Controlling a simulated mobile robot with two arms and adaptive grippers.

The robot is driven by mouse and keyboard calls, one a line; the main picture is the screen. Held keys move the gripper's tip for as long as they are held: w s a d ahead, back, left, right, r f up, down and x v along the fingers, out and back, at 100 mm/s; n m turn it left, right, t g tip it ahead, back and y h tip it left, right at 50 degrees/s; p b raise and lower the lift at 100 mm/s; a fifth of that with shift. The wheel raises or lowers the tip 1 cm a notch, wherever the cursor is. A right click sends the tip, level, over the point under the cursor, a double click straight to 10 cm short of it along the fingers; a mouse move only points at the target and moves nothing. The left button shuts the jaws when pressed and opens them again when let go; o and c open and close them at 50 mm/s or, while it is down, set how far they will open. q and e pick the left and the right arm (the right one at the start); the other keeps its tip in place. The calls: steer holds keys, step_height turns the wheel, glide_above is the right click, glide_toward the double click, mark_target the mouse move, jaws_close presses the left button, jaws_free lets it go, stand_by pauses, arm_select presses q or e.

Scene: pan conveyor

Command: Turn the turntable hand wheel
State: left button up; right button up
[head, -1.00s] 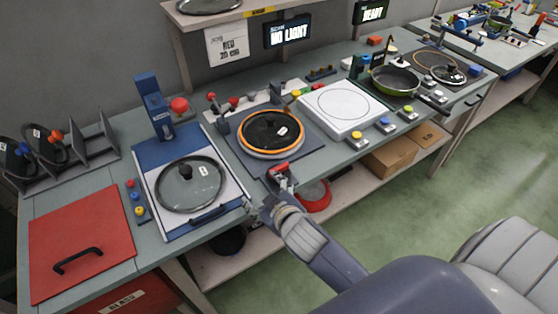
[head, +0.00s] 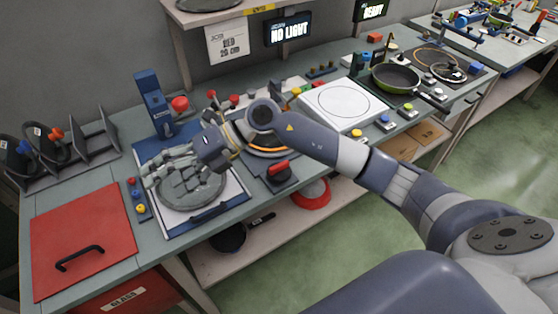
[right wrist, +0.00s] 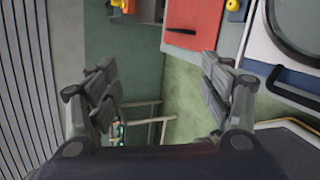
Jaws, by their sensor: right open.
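The turntable (head: 268,151) has an orange ring and is mostly hidden behind my right arm. In front of it, a red handle (head: 278,167) sits on a small dark base at the bench's front edge; I take it for the hand wheel's grip. My right gripper (head: 168,172) is open over the glass lid on the blue and white tray, left of and apart from the red handle. In the right wrist view, the fingers of the right gripper (right wrist: 160,92) are spread with nothing between them. My left gripper does not show.
A glass lid (head: 190,193) lies on the tray (head: 233,187). A red panel (head: 105,225) with a black handle lies at left. A blue post (head: 150,100) stands behind the tray. A white square plate (head: 345,104) and a green pan (head: 396,78) are at right. Green floor is open in front.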

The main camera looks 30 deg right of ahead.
steer(key=w+d+f+h, duration=0.2)
steer(key=d+f+h, duration=0.3)
steer(key=d, duration=0.5)
steer(key=m+g+h, duration=0.1)
steer(key=h, duration=0.7)
glide_toward(279, 165)
step_height(279, 165, down, 9)
steer(key=p, duration=0.2)
steer(key=shift+w+r+p, duration=0.1)
steer(key=shift+w+p, duration=0.05)
steer(key=shift+p, duration=0.25)
steer(key=c, duration=1.1)
